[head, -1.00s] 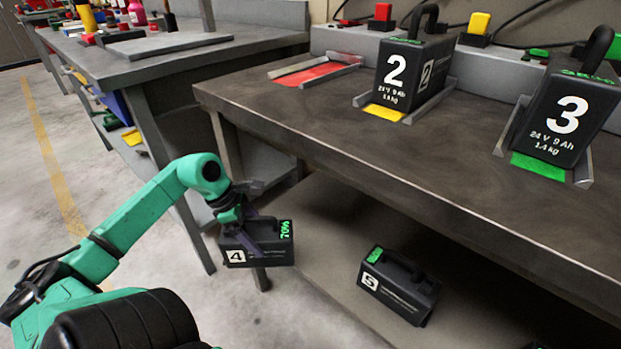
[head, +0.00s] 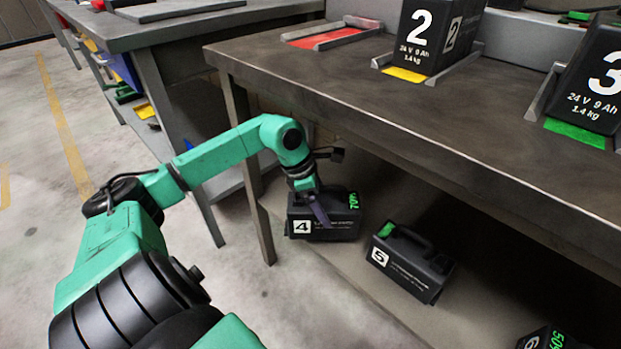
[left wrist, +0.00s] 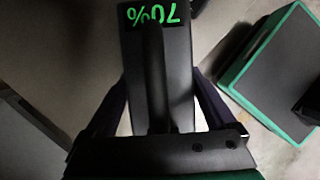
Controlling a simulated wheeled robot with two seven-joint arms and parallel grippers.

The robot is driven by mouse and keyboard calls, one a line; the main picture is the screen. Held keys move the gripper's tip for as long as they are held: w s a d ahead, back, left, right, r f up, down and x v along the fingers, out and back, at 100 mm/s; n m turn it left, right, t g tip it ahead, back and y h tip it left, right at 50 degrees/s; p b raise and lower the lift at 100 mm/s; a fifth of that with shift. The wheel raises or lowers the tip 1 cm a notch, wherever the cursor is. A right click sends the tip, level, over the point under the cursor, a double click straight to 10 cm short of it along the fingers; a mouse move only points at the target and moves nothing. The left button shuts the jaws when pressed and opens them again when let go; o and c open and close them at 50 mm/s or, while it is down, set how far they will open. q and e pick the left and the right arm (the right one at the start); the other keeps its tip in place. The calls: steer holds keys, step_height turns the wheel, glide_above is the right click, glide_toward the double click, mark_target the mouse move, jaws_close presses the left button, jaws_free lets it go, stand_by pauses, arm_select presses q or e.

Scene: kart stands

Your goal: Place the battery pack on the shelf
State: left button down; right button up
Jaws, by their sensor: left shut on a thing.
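The black battery pack numbered 4 (head: 335,225), with a green 70% display, is in my left gripper (head: 318,208). The gripper is shut on its top handle from above. The pack is about level, at the left end of the lower shelf (head: 390,203) under the workbench. I cannot tell whether its base touches the shelf. In the left wrist view the pack (left wrist: 178,65) lies between the fingers, its 70% display at the far end. Battery pack 5 (head: 408,268) sits on the shelf to its right. My right gripper is not in view.
Another pack (head: 550,338) shows partly at the bottom right. The bench top (head: 480,130) overhangs the shelf and carries pack 2 (head: 435,35), pack 3 (head: 590,85) and an empty red bay (head: 325,37). A bench leg (head: 250,180) stands close left of pack 4.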

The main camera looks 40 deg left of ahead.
mark_target(341, 199)
arm_select(q)
steer(key=w+d, duration=0.3)
steer(key=shift+d+r, duration=0.1)
steer(key=shift+r, duration=0.15)
steer(key=shift+w+d+f, duration=0.1)
steer(key=shift+d+f, duration=0.05)
step_height(341, 199, down, 2)
steer(key=shift+f+b, duration=0.25)
steer(key=shift+b, duration=0.25)
steer(key=shift+f, duration=0.4)
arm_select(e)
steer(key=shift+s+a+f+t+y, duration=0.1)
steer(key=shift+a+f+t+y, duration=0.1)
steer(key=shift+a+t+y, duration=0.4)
arm_select(q)
steer(key=shift+f, duration=0.1)
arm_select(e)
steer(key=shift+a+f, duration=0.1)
